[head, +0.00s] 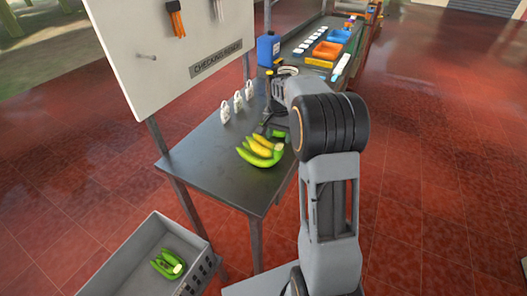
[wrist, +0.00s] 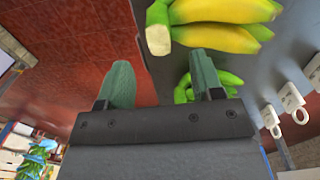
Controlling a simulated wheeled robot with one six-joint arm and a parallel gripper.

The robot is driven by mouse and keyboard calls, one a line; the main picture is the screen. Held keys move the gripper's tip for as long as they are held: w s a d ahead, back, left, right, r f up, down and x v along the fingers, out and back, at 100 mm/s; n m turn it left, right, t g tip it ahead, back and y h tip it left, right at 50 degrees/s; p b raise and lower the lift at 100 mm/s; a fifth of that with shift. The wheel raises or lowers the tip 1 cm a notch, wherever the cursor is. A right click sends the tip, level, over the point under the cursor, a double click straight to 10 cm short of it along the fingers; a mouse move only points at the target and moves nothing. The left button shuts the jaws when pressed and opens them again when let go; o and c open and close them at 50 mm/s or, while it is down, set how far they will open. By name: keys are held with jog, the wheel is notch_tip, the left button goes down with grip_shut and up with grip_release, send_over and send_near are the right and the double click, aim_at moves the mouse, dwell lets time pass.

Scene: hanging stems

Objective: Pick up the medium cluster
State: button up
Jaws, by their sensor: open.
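A yellow-and-green banana cluster (head: 262,152) lies on the grey table; its cut stem end and fruit show at the top of the wrist view (wrist: 215,25). A smaller green cluster (head: 279,135) lies just behind it, partly hidden by my arm; in the wrist view it shows (wrist: 229,78) partly behind the right finger. I cannot tell for sure which is the medium one. My gripper (head: 266,128) is over the table beside the green cluster. Its two fingers (wrist: 163,75) are apart, with nothing held between them.
A grey crate (head: 130,254) at lower left holds a small green cluster (head: 168,264). White tags or clips (head: 238,101) stand along the table's left side. A blue jug (head: 268,49) and colored trays (head: 327,50) are farther back. A white board (head: 180,65) rises at the left.

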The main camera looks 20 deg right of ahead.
aim_at(279, 147)
jog(key=f, duration=0.5)
jog(key=shift+s+p, duration=0.2)
jog(key=shift+p, duration=0.15)
jog(key=shift+r, duration=0.15)
grip_shut()
